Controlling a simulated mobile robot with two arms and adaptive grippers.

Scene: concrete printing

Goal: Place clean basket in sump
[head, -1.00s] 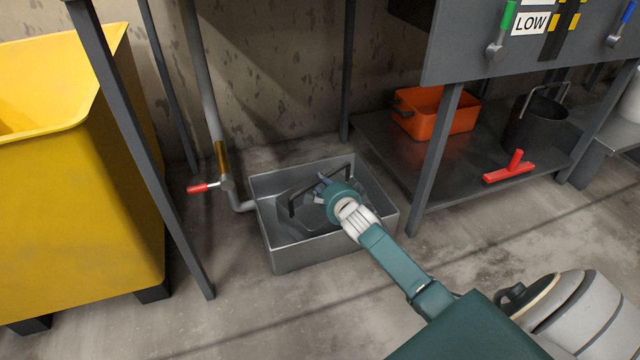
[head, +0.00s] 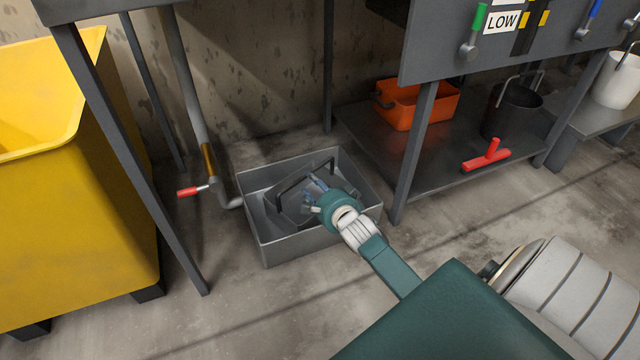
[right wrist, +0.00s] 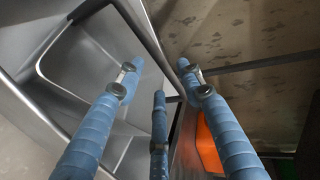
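The sump (head: 268,250) is a grey metal open box on the floor, left of centre in the head view. The dark grey basket (head: 290,210) sits inside it with its black handle (head: 303,173) raised. My right gripper (head: 314,188) is over the sump, beside the handle on its near right side. In the right wrist view its blue fingers (right wrist: 158,80) are spread with nothing visible between them; grey metal surfaces of the sump area lie at left. The wrist and fingers hide part of the basket. My left gripper is not in view.
A pipe with a red-handled valve (head: 190,191) stands left of the sump, near a frame leg and a yellow bin (head: 75,210). At right, a low shelf (head: 440,170) holds an orange basket (head: 420,108), a dark bucket (head: 511,112) and a red tool (head: 486,156).

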